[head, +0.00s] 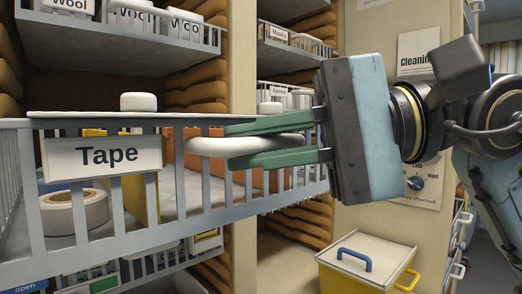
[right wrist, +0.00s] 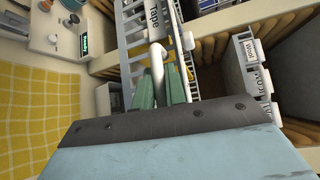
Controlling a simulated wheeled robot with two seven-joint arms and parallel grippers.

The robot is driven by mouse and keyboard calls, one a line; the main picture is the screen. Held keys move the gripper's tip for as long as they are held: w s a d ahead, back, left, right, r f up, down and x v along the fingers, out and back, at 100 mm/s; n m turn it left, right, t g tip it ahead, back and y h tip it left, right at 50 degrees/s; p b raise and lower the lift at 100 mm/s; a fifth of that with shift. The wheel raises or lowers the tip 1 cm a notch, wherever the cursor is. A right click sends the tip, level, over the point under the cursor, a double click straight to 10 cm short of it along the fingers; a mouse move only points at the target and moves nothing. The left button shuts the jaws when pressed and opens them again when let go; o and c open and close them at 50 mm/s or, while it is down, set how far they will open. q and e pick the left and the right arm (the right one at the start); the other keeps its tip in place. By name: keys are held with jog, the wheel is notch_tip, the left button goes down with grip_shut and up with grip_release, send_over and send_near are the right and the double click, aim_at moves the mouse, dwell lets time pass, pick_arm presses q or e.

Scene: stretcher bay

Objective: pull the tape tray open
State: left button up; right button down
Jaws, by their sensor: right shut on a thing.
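The tape tray (head: 120,240) is a grey wire basket with a white label reading "Tape" (head: 103,157). It stands out from the shelf unit at the left of the head view, and a roll of tape (head: 75,211) lies in it. My right gripper (head: 240,143) has its green fingers above and below the tray's white handle (head: 205,146) and is shut on it. The handle also shows between the fingers in the right wrist view (right wrist: 157,62). My left gripper is not in view.
A tray labelled "Wool" (head: 130,62) hangs above, and another tray (head: 150,265) is below. A yellow bin with a white lid and blue handle (head: 365,255) stands at the lower right.

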jog(key=shift+s, duration=0.15)
jog(key=c, duration=1.5)
grip_release()
jog(key=shift+o, duration=0.2)
jog(key=shift+d, duration=0.2)
jog(key=shift+d, duration=0.35)
jog(key=s+d+r+b, duration=0.1)
jog(key=d+r, duration=0.1)
jog(key=d, duration=1)
jog(key=shift+s+b, duration=0.15)
jog(key=shift+b, duration=0.15)
jog(key=shift+d, duration=0.1)
